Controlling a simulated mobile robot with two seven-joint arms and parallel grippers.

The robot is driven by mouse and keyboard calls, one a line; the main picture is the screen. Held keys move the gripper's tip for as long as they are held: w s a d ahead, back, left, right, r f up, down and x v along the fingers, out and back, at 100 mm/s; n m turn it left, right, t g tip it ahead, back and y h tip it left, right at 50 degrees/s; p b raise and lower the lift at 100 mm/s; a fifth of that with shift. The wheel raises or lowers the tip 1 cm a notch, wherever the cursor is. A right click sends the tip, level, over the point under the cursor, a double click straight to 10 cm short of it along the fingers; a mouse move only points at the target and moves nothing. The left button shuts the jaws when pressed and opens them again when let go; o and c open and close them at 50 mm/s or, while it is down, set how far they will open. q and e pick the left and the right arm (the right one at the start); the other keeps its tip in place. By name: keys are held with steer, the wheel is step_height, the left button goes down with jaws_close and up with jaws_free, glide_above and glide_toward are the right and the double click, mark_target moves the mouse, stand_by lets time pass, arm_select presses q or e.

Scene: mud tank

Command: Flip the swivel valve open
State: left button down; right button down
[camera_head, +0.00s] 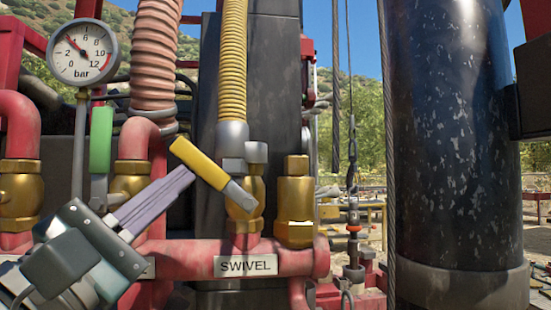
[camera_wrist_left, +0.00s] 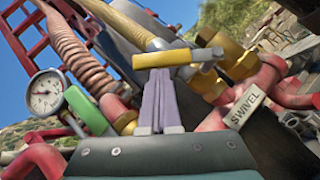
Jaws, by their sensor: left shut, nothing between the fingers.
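The swivel valve is a brass body (camera_head: 252,192) on the red pipe above the SWIVEL label (camera_head: 245,266). Its yellow lever handle (camera_head: 198,162) is tilted, with the sleeve end up to the left and the grey metal end down at the right by the valve. The handle also shows in the wrist view (camera_wrist_left: 190,58), lying across just beyond the fingertips. My left gripper (camera_head: 188,174) comes in from the lower left with its fingers together and empty. Its tips are at or very near the handle's lower side; I cannot tell whether they touch. My right gripper is not in view.
A green-handled valve (camera_head: 101,140) stands upright left of the yellow one. A pressure gauge (camera_head: 83,52) is at upper left. Hoses (camera_head: 233,60) rise behind the valves. A brass fitting (camera_head: 295,205) stands close on the right, and a thick dark column (camera_head: 455,140) is farther right.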

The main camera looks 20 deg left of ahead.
arm_select(q)
steer(key=w+d+r+m+g+h+p, duration=0.2)
steer(key=m+p, duration=0.7)
steer(key=p, duration=1)
steer(key=shift+w+d+r+g+h+p, duration=0.3)
steer(key=shift+d+r+g+h, duration=0.55)
steer(key=shift+r+g, duration=1.15)
steer(key=shift+s+d+f, duration=0.1)
steer(key=shift+d, duration=0.05)
